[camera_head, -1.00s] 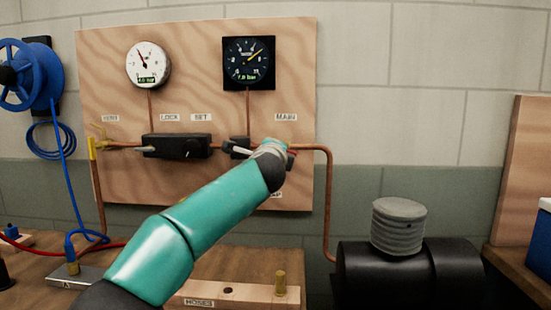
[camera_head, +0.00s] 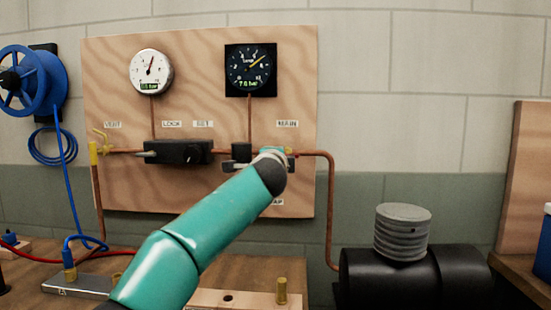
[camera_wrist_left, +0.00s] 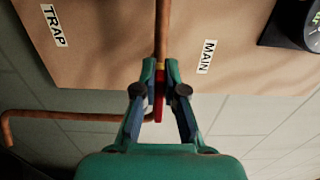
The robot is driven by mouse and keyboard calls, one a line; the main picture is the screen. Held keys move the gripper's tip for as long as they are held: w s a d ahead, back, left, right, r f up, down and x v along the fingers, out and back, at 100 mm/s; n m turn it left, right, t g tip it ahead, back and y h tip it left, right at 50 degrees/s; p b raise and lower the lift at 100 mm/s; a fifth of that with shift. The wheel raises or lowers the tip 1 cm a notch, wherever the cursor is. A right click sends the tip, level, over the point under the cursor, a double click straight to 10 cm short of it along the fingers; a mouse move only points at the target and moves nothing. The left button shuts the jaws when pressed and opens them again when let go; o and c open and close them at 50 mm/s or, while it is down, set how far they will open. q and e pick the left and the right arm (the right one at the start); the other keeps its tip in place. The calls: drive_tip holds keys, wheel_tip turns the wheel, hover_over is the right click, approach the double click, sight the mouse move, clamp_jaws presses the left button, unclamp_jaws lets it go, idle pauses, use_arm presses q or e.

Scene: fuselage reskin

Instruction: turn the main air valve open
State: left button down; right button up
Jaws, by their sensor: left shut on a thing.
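The main air valve's red handle (camera_wrist_left: 159,108) shows in the left wrist view between my left gripper's fingers. The handle looks in line with the copper pipe (camera_wrist_left: 162,35). My left gripper (camera_wrist_left: 160,92) is shut on it, with a fingertip on each side. The MAIN label (camera_wrist_left: 207,57) also shows in the wrist view. My right gripper is in neither view.
The plywood panel (camera_head: 195,75) carries a white gauge (camera_head: 152,71), a black gauge (camera_head: 251,69) and a black regulator (camera_head: 180,152). A black tank (camera_head: 385,280) stands at lower right. A blue hose reel (camera_head: 35,80) hangs at left.

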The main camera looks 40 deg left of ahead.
use_arm(q)
drive_tip(key=c, duration=1.2)
unclamp_jaws()
drive_tip(key=shift+a+f, duration=0.1)
drive_tip(key=shift+f, duration=0.2)
drive_tip(key=shift+c, duration=0.2)
drive_tip(key=shift+r, duration=0.15)
drive_tip(key=shift+s, duration=0.15)
drive_tip(key=v, duration=1.2)
